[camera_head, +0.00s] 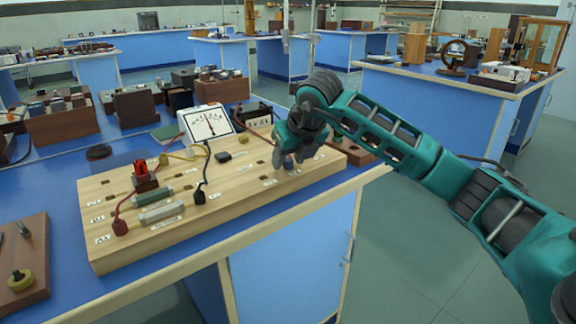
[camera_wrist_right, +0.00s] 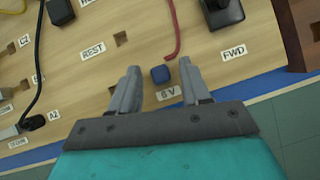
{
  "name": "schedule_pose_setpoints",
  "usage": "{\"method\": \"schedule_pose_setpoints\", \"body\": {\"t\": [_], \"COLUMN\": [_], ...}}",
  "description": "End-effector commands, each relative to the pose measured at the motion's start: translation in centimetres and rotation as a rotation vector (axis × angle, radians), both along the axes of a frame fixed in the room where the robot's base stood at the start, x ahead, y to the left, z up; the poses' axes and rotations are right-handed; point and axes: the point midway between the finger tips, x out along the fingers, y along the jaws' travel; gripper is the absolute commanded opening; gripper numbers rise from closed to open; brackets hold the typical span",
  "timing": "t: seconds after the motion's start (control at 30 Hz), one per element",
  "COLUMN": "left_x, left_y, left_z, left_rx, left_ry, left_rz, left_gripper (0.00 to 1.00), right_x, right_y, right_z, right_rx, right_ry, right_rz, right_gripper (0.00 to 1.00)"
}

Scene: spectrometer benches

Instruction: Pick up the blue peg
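The blue peg (camera_wrist_right: 160,74) is a small square-topped block on the wooden board (camera_wrist_right: 95,80), beside the "8 V" label (camera_wrist_right: 168,95). My right gripper (camera_wrist_right: 160,78) points down over it, open, with one finger on each side of the peg and a gap to both. In the head view my right gripper (camera_head: 291,166) is low over the right end of the board (camera_head: 200,220), and its fingers mostly hide the peg. My left gripper is not in view.
A red wire (camera_wrist_right: 174,30) ends close behind the peg. A black knob (camera_wrist_right: 222,13) stands near the "FWD" label (camera_wrist_right: 233,53). An analog meter (camera_head: 208,122) stands behind the board. Wires and a red plug (camera_head: 141,172) crowd the board's left half.

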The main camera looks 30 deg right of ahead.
Motion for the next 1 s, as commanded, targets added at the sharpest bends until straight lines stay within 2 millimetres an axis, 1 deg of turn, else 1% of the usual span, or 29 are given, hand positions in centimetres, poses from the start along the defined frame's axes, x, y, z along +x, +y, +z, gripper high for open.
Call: {"method": "schedule_pose_setpoints", "body": {"t": [0.03,0.07,0.47,0.83,0.93,1.0], "left_x": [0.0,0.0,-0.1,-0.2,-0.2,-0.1], "left_y": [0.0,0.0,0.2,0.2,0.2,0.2], "left_z": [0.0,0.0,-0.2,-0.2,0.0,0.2], "left_rx": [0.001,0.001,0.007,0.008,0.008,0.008], "left_ry": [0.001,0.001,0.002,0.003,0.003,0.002], "left_rz": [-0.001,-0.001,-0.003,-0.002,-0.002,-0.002], "left_gripper": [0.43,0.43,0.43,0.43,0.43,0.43], "right_x": [0.0,0.0,0.0,0.0,0.0,0.0], "right_y": [0.0,0.0,0.0,0.0,0.0,0.0], "right_z": [0.0,0.0,0.0,0.2,0.8,1.5], "right_rx": [0.000,0.000,0.000,0.001,0.000,0.000], "right_ry": [0.000,0.000,0.000,0.000,-0.001,-0.001], "right_rz": [0.000,0.000,0.000,-0.001,-0.001,-0.001], "right_gripper": [0.42,0.39,0.00,0.00,0.00,0.00]}}
